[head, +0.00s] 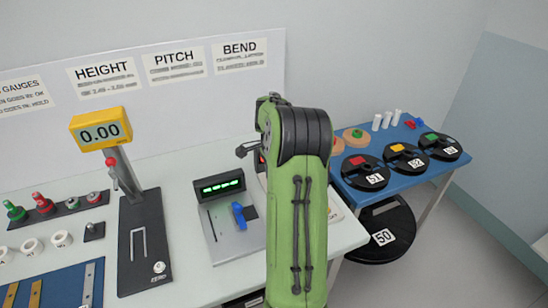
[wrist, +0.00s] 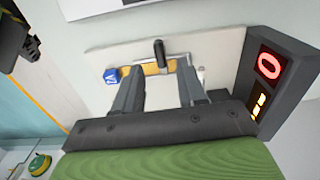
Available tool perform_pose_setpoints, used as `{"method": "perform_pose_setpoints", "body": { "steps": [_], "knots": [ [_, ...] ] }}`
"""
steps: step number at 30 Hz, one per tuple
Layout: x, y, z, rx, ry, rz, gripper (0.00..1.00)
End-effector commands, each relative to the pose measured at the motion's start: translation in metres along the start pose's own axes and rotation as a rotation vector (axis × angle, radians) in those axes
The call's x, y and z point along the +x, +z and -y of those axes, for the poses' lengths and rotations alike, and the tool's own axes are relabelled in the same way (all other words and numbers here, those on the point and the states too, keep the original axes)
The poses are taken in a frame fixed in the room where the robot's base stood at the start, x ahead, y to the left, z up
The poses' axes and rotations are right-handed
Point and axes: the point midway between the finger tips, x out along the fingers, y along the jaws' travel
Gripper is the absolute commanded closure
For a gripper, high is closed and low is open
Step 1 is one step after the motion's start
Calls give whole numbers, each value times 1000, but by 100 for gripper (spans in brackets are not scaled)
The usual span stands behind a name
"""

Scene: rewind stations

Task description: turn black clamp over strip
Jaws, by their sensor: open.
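In the wrist view a small black clamp (wrist: 160,50) stands upright at the middle of a pale plate (wrist: 215,48). A yellowish metal strip (wrist: 153,69) lies by the clamp's lower end; whether the clamp crosses over it I cannot tell. My gripper (wrist: 160,76) is open, its two grey fingers apart, with the clamp and strip showing between and just beyond the tips. Nothing is held between the fingers. In the head view my green arm hides the gripper and most of this station.
A dark box with a red-lit display (wrist: 270,68) stands close to the gripper's right in the wrist view. A blue tag (wrist: 111,75) sits at the strip's left end. In the head view a blue table (head: 440,165) with black reels is at right, and a yellow gauge (head: 99,130) at left.

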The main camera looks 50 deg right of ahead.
Motion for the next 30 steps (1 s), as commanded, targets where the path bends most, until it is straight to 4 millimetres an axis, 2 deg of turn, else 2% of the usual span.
{"method": "perform_pose_setpoints", "body": {
  "steps": [1, 6, 12, 16, 30],
  "knots": [
    [-20, 0, 1, -1, -4, -2, 60],
    [-68, 0, 1, -2, -5, -2, 60],
    [-103, 0, 1, -1, -2, -1, 60],
    [-109, 0, 0, -1, 0, 0, 60],
    [-107, 0, 0, -1, 0, 0, 60]
  ]
}}
